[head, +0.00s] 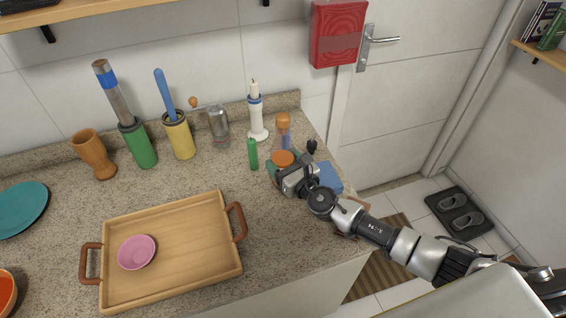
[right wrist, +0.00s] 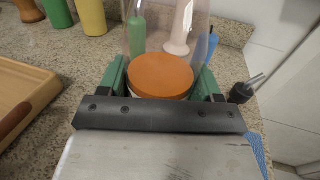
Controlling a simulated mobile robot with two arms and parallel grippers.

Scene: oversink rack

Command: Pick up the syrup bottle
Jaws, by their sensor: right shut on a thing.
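The syrup bottle appears as a clear container with a flat orange round surface (head: 282,157), near the counter's right end in the head view. In the right wrist view the bottle (right wrist: 160,77) stands upright between the green fingers, with clear walls rising above the orange. I cannot tell whether the orange is contents or a lid. My right gripper (head: 281,169) is shut on it, low near the counter; the wrist view shows the gripper (right wrist: 160,88) with a finger on each side. The bottle's base is hidden behind the gripper. My left gripper is not in view.
A green bottle (head: 252,154) and a white candle-like item (head: 256,112) stand close by on the left and behind. An orange-brown top (head: 284,119) shows just behind the gripper. A wooden tray (head: 170,220) holds a pink bowl (head: 137,252). The counter ends just right of the gripper.

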